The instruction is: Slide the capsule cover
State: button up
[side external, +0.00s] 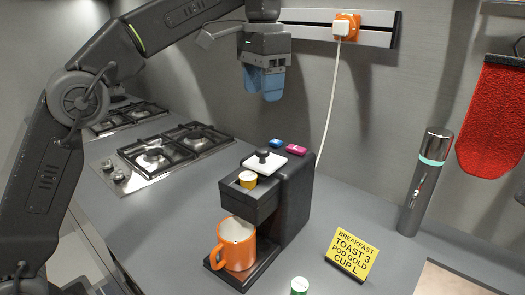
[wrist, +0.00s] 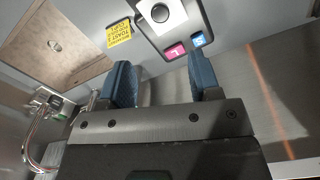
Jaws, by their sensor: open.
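The black coffee machine (side external: 292,203) stands on the grey counter in the side view. Its white capsule cover (side external: 278,168) with a black knob (side external: 263,155) lies on top, behind the front opening. A gold capsule (side external: 247,179) sits in that uncovered opening. In the wrist view the cover (wrist: 174,24) and knob (wrist: 160,13) show at the top edge, partly cut off. My gripper (side external: 263,93) is open and empty, high above the machine and apart from it. Its blue fingers also show spread in the wrist view (wrist: 162,72).
An orange mug (side external: 238,246) stands under the spout. Blue (side external: 276,143) and pink (side external: 296,149) buttons are at the machine's back. A white cable (side external: 328,110) hangs behind.

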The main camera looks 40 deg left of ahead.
aim_at(262, 150)
notch_tip(262, 150, down, 14)
jog(key=shift+r, duration=0.15)
dwell(0.5)
grip_shut()
dwell(0.5)
